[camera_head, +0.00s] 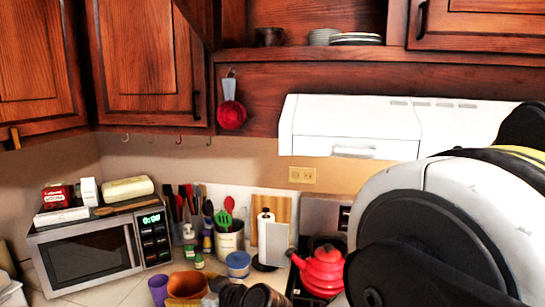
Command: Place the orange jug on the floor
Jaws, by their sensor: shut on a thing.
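The orange jug (187,286) shows at the bottom edge, left of centre, in the head view; its lower part is cut off by the frame. My gripper (215,285), dark and partly cut off, is at the jug's right side and shut on it. The finger contact is too small to make out. I cannot tell whether the jug touches the counter. The floor is not in view.
A purple cup (158,290) is just left of the jug. A microwave (88,258) stands at the left. Behind are a utensil holder (229,240), a blue-lidded tub (238,264) and a paper towel roll (267,240). A red kettle (322,270) is on the stove. My arm fills the right.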

